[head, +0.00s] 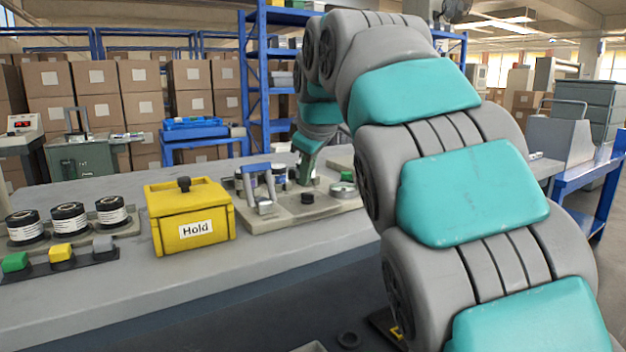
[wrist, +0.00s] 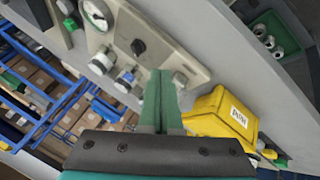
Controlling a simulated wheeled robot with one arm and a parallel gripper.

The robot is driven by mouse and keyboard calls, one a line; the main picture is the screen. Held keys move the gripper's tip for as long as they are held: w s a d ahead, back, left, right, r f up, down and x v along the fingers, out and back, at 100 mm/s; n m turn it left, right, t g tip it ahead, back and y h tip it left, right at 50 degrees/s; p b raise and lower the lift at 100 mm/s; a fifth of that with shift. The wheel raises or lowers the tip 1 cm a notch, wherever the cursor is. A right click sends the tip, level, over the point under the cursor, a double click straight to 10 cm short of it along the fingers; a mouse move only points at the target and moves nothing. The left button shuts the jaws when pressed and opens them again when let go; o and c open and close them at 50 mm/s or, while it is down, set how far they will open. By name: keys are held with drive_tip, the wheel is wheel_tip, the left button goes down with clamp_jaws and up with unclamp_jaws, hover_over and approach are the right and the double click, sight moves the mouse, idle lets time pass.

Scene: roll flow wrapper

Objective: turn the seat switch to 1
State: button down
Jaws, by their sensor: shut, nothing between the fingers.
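A beige machine plate (head: 335,206) on the grey bench carries a black rotary knob (head: 307,198), which looks like the seat switch; no readable label or number shows on it. In the wrist view the knob (wrist: 138,46) is left of and beyond my fingertips. My gripper (wrist: 161,72) is shut and empty, its two green fingers together. In the head view my gripper (head: 306,172) points down over the plate behind the knob, apart from it as far as I can see. My arm hides part of the plate's right side.
Several black-and-white rolls (head: 69,219) and coloured buttons (head: 61,252) are farther left. The bench front is clear.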

sight(308, 202)
drive_tip(key=x, duration=0.8)
drive_tip(key=shift+w+f, duration=0.2)
drive_tip(key=shift+f, duration=0.15)
drive_tip(key=w, duration=0.1)
drive_tip(key=w+p, duration=0.1)
drive_tip(key=shift+w+d+f, duration=0.25)
drive_tip(key=shift+w+d, duration=0.35)
drive_tip(key=shift+w, duration=0.45)
drive_tip(key=shift+d, duration=0.15)
